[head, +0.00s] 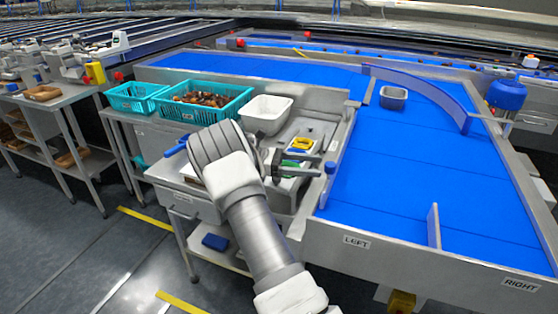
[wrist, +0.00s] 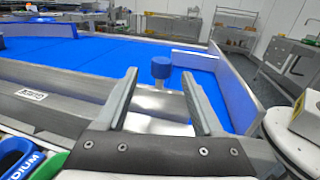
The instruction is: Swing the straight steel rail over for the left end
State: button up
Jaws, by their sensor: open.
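My gripper (head: 319,166) is open and points right toward the knob. In the wrist view the knob (wrist: 161,67) appears just beyond and between the spread fingertips (wrist: 161,72), with nothing held.
A curved blue guide (head: 425,92) and a grey tub (head: 393,98) are farther up the belt. On the left bench stand a teal crate of dates (head: 243,104) and a white tub (head: 268,112). Small coloured trays (head: 302,144) lie close to my gripper. The belt's middle is clear.

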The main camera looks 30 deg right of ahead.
jog(key=v, duration=1)
jog(key=s+a+r+m+t+y+p, duration=0.2)
jog(key=s+r+t+y+p, duration=0.15)
jog(key=s+r, duration=0.35)
jog(key=s+a+r+m+t+y+p, duration=0.2)
jog(key=s+r+t+y, duration=0.2)
jog(key=r, duration=0.5)
jog(key=s+a+r+m+t+y+p, duration=0.2)
jog(key=s+a+m+t+y, duration=0.1)
jog(key=s+a, duration=0.4)
jog(key=s+a+r+m+t+y+p, duration=0.3)
jog(key=s+a+t, duration=0.3)
jog(key=s, duration=0.5)
jog(key=shift+a, duration=1)
